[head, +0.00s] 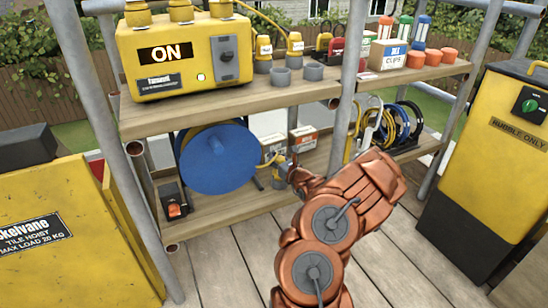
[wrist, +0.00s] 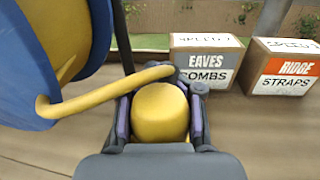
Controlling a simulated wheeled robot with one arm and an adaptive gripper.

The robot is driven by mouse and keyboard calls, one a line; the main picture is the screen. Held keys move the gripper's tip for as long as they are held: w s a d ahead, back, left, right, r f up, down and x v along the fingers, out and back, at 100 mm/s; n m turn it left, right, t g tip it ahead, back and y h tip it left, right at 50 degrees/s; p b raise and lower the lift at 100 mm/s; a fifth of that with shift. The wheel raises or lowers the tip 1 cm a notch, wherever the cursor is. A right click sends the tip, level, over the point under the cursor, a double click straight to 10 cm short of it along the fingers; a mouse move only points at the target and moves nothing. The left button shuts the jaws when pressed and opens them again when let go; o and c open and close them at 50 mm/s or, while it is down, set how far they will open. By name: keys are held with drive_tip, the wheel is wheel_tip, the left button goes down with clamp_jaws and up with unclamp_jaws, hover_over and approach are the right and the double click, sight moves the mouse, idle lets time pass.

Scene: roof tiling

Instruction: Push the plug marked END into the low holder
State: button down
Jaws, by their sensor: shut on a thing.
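In the wrist view my gripper (wrist: 160,108) is shut on a yellow plug (wrist: 160,115), with a dark finger on each side. A yellow cable runs from the blue reel (wrist: 95,55) across to the top of the plug. No END mark shows. In the head view my gripper (head: 287,171) is low over the lower shelf, right of the blue reel (head: 218,158). Its fingers and the plug are small and partly hidden by my copper arm. A small grey thing (head: 278,183) shows under the gripper; I cannot tell whether it is the low holder or whether the plug touches it.
Cartons marked EAVES COMBS (wrist: 205,62) and RIDGE STRAPS (wrist: 283,68) stand behind the gripper. The upper shelf (head: 220,105) holds a yellow power box (head: 185,60) reading ON, and grey cups (head: 313,71). A scaffold pole (head: 349,75) stands in front. A switch box (head: 173,202) sits left.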

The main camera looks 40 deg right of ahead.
drive_tip(key=shift+f, duration=0.6)
idle(0.7)
drive_tip(key=c, duration=1)
unclamp_jaws()
drive_tip(key=shift+c, duration=0.2)
drive_tip(key=shift+s, duration=0.1)
drive_tip(key=shift+s+a+p, duration=0.35)
drive_tip(key=shift+s+p, duration=1.15)
drive_tip(key=shift+s, duration=0.25)
drive_tip(key=shift+s+a+p, duration=0.3)
drive_tip(key=shift+s+p, duration=1.15)
drive_tip(key=shift+s, duration=0.35)
drive_tip(key=shift+s+a+p, duration=0.35)
drive_tip(key=shift+s+p, duration=1.15)
drive_tip(key=shift+s, duration=0.25)
